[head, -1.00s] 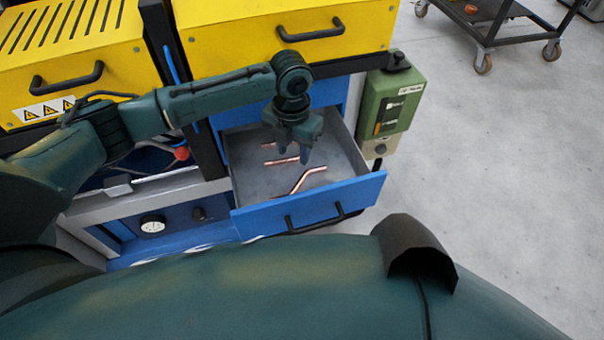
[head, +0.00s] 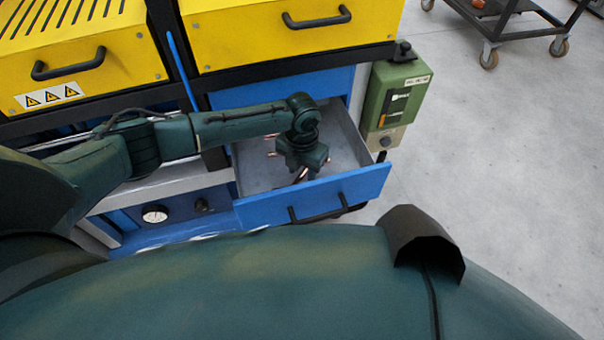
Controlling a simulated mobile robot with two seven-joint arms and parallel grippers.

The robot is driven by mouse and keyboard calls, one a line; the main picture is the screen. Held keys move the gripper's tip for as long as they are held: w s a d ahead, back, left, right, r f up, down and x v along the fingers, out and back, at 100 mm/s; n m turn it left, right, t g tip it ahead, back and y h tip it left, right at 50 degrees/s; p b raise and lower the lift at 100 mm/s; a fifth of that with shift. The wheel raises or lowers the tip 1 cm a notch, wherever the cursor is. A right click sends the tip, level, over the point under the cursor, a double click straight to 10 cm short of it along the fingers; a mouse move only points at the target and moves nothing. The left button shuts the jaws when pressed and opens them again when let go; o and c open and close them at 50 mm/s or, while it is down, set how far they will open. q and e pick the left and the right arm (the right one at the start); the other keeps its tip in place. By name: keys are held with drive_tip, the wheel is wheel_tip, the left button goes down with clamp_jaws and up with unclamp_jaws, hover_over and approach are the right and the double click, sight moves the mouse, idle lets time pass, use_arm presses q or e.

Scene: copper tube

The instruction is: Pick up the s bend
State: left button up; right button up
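The s bend, a bent copper tube (head: 301,174), lies in the open blue drawer (head: 262,212). Only a short piece of it shows; my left gripper (head: 309,174) covers most of it. The gripper points down into the drawer, over the tube. Its fingers are mostly hidden behind its own body, so I cannot tell whether they are open or touching the tube. Ends of other copper pieces (head: 271,155) show behind the gripper, to its left. My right gripper is not in view.
The drawer's front wall and black handle (head: 320,212) stand close in front of the gripper. A green control box (head: 396,105) is fixed to the right of the drawer. Yellow cabinets (head: 290,32) stand above. Open floor lies to the right, with a dark cart (head: 510,22) at the back.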

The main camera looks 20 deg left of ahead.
use_arm(q)
drive_tip(key=shift+c, duration=0.6)
clamp_jaws()
drive_tip(key=shift+r, duration=0.1)
